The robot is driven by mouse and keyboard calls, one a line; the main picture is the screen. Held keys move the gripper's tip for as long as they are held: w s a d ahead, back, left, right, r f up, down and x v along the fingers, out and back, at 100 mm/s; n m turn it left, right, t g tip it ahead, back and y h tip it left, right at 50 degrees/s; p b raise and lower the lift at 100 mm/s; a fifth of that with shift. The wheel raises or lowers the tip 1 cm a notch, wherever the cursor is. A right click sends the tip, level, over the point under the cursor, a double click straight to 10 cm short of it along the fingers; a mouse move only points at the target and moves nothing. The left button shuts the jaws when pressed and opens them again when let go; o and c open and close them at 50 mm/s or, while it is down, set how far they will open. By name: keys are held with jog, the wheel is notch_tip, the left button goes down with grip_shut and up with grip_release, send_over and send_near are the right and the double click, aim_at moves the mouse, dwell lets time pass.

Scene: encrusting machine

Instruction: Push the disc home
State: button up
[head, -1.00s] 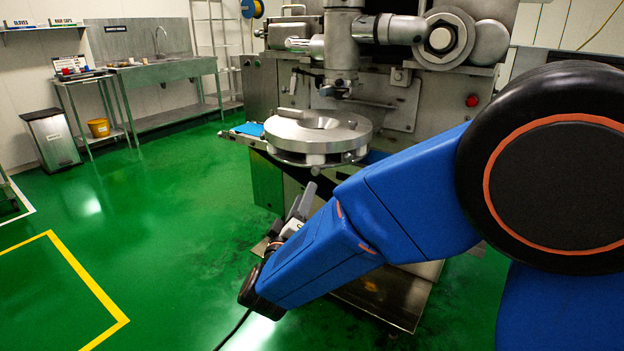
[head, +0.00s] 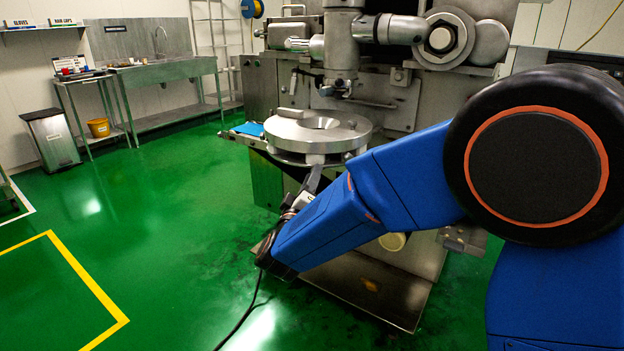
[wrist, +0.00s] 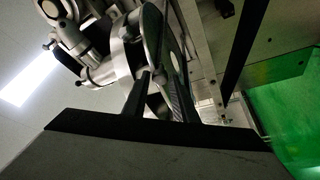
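The disc (head: 318,136) is a thick round metal plate with a central opening and a raised block on top. It sits at the front of the machine, below the vertical head. In the head view my gripper (head: 314,178) is just below the disc's front rim, by a small lug; I cannot tell whether it touches. In the wrist view two dark fingers (wrist: 160,98) stand apart, and the disc (wrist: 158,45) shows nearly edge-on beyond them. The gripper looks open, with nothing clearly held. My arm hides the machine's lower front.
The encrusting machine (head: 405,110) rises behind the disc, with a red button on its front. A blue conveyor belt (head: 248,129) is to the disc's left. A metal base plate (head: 375,292) lies on the floor below. Green floor at left is free.

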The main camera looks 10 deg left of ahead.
aim_at(330, 165)
grip_shut()
jog(key=w+d, duration=0.1)
jog(key=w, duration=0.2)
jog(key=w+d, duration=0.1)
jog(key=w, duration=0.2)
jog(key=w+d, duration=0.1)
jog(key=w, duration=0.2)
jog(key=shift+d, duration=0.35)
jog(key=shift+o, duration=2.4)
grip_release()
jog(key=v, duration=1.7)
jog(key=shift+s, duration=0.25)
